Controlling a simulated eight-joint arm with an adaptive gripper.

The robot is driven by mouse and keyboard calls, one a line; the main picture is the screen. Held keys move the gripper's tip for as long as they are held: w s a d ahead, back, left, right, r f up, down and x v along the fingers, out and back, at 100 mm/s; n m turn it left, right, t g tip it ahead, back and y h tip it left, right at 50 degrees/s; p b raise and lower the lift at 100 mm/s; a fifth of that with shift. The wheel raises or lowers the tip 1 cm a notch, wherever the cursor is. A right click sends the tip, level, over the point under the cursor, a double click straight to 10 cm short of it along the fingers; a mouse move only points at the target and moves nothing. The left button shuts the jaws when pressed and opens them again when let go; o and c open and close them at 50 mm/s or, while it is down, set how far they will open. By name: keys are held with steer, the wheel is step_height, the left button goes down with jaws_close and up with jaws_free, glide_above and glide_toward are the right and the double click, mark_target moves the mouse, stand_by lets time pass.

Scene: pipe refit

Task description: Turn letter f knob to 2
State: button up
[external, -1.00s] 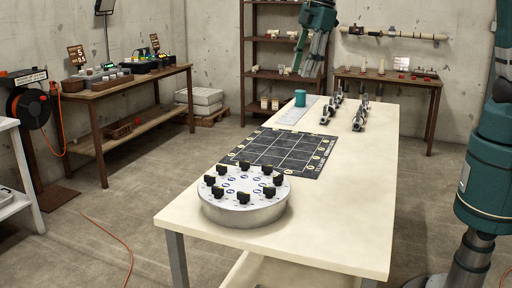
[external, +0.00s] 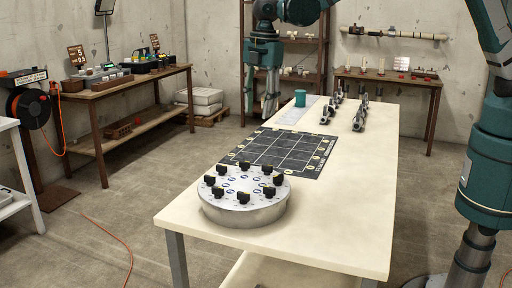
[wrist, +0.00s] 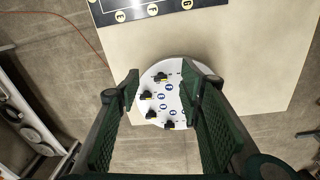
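A round grey dial base (external: 246,213) with a white top stands at the front left of the pale table. Several black knobs with yellow marks ring its top, among them a front one (external: 243,195). Their letters and numbers are too small to read, so I cannot tell which is f.
A black grid mat (external: 280,150) lies behind the dial; round labels E, F and G on its edge show in the wrist view. A teal cylinder (external: 300,98) and metal fittings (external: 328,112) stand farther back.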

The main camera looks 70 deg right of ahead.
steer(key=n, duration=0.2)
glide_toward(244, 166)
steer(key=shift+w+d+r+g+p, duration=0.15)
steer(key=shift+w+r+g+p, duration=0.15)
steer(key=shift+w+g+p, duration=0.15)
steer(key=shift+f, duration=3.9)
steer(key=c, duration=0.9)
